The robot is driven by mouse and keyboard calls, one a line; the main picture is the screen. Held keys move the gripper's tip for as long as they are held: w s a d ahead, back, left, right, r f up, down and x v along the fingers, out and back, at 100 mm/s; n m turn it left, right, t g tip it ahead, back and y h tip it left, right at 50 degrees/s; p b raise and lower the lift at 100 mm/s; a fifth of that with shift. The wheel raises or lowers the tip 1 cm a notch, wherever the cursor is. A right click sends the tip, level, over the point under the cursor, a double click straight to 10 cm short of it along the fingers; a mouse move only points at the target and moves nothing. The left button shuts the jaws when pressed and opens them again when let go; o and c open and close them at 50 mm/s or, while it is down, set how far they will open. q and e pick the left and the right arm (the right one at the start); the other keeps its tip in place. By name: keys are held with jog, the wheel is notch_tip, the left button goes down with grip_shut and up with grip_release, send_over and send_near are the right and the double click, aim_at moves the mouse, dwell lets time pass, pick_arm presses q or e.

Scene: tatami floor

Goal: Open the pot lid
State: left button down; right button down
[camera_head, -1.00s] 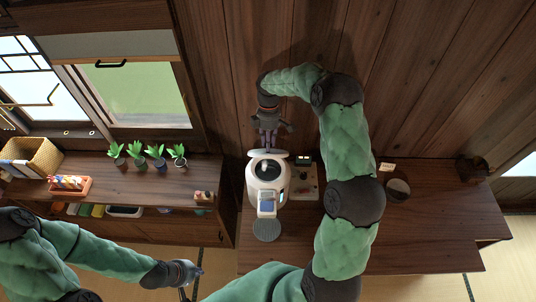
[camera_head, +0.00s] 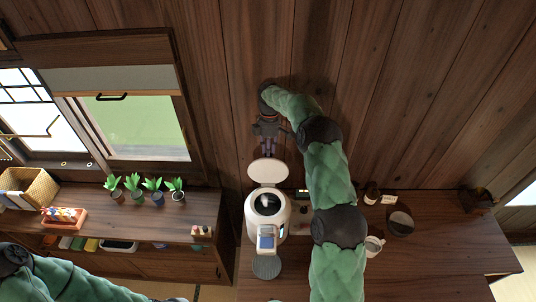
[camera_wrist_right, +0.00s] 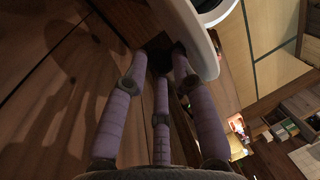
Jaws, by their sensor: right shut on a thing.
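The white electric pot (camera_head: 257,225) stands on the dark wooden counter. Its round lid (camera_head: 267,171) is raised and tilted back, and the dark opening on top shows. My right gripper (camera_head: 268,151) is behind the pot, at the far edge of the lid, shut on the lid. In the right wrist view, the purple fingers (camera_wrist_right: 165,55) meet at the white rim of the lid (camera_wrist_right: 203,50); the exact contact is dark. My left arm comes in at the bottom left, and its fingers are cut off by the lower edge.
A round grey mat (camera_head: 266,267) lies in front of the pot. A white mug (camera_head: 374,246), a bowl (camera_head: 401,224) and a small jar (camera_head: 371,192) are to the right. Several potted plants (camera_head: 153,190) line the left shelf. The wooden wall is close behind my right gripper.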

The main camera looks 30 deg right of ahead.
jog(key=f, duration=0.1)
jog(key=s+f, duration=0.1)
jog(key=f, duration=0.1)
jog(key=shift+a+g, duration=0.2)
jog(key=shift+g, duration=0.1)
jog(key=c, duration=1)
grip_release()
jog(key=shift+o, duration=0.8)
jog(key=shift+w, duration=0.1)
jog(key=shift+r, duration=0.1)
jog(key=shift+c, duration=0.2)
jog(key=shift+r, duration=0.35)
jog(key=shift+c, duration=0.6)
jog(key=v, duration=0.3)
jog(key=s+v, duration=0.1)
jog(key=v, duration=0.2)
jog(key=a+v, duration=0.1)
jog(key=v, duration=0.2)
jog(key=shift+s+r, duration=0.3)
jog(key=shift+r, duration=0.35)
